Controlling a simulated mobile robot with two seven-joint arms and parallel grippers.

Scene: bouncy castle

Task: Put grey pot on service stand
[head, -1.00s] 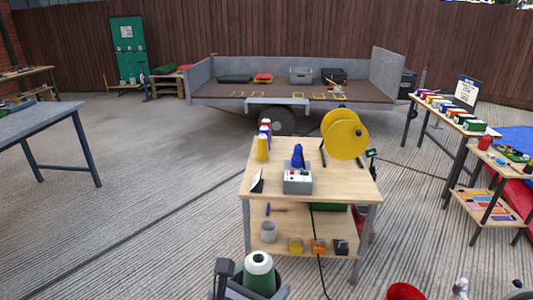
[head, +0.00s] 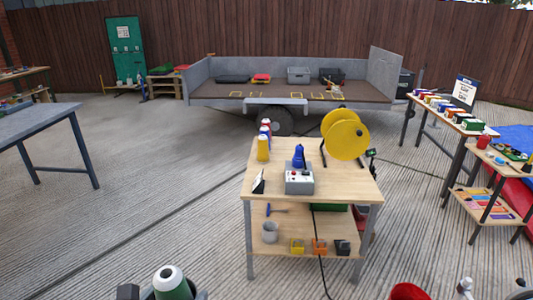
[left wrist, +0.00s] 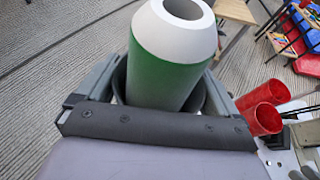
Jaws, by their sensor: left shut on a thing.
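My left gripper (left wrist: 160,95) is shut on a dark grey pot (left wrist: 209,103), whose rim shows between its fingers in the left wrist view. A green cylinder with a white, hollow top (left wrist: 172,48) stands in that pot. The cylinder also shows at the bottom edge of the head view (head: 171,283), in front and left of a two-level wooden stand (head: 335,187), apart from it. Most of the held pot is hidden. A lighter grey pot (head: 270,233) sits on the stand's lower shelf. My right gripper is not clearly seen.
The stand's top holds a grey box (head: 299,181), a blue bottle (head: 298,156), a yellow bottle (head: 263,149) and a yellow reel (head: 345,134). A cable (head: 320,265) hangs down the stand's front.

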